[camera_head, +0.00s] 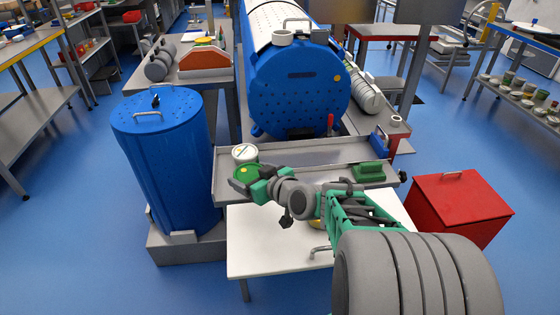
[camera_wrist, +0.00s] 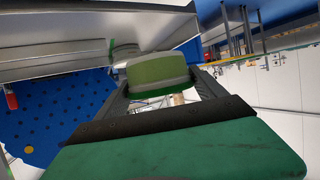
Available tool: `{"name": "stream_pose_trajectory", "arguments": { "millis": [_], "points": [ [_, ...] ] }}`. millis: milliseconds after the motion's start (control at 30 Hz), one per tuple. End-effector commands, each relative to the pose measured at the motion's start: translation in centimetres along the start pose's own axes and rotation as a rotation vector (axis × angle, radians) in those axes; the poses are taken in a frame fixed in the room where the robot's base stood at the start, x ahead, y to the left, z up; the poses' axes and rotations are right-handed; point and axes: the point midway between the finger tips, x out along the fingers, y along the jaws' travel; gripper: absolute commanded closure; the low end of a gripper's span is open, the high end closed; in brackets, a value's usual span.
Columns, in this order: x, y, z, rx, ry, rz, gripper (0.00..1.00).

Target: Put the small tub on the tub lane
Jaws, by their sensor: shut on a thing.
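My gripper (camera_head: 250,178) is shut on a small green tub (camera_head: 245,170) with a yellow spot on top. In the wrist view the tub (camera_wrist: 158,72) sits between the two fingers (camera_wrist: 165,88), with a pale grey band around it. The gripper holds it at the left part of a long grey ledge (camera_head: 310,158), which may be the tub lane. I cannot tell whether the tub touches the ledge. A white-topped tub (camera_head: 245,152) stands on the ledge just behind the held one; a pale round thing (camera_wrist: 124,52) shows behind it in the wrist view.
A green block (camera_head: 370,172) sits at the ledge's right end. A big blue drum (camera_head: 295,85) stands behind the ledge, a blue barrel (camera_head: 165,160) left, a red box (camera_head: 460,208) right. A white table (camera_head: 260,245) lies below, with a yellow thing (camera_head: 315,223) partly hidden by my arm.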

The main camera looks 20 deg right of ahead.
Motion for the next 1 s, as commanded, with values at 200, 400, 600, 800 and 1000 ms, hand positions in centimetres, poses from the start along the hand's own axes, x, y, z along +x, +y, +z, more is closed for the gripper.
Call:
{"name": "stream_pose_trajectory", "arguments": {
  "millis": [200,400,600,800,1000],
  "points": [
    [-2.6,11.4,-1.8,0.06,0.006,0.133,0.7],
    [-7.8,22.1,-2.2,0.106,0.004,0.255,0.7],
    [-11.3,27.0,-1.9,0.126,-0.002,0.315,0.7],
    [-9.5,30.2,-1.2,0.13,-0.004,0.317,0.7],
    [-5.7,34.9,0.0,0.129,-0.004,0.317,0.7]
  ]
}}
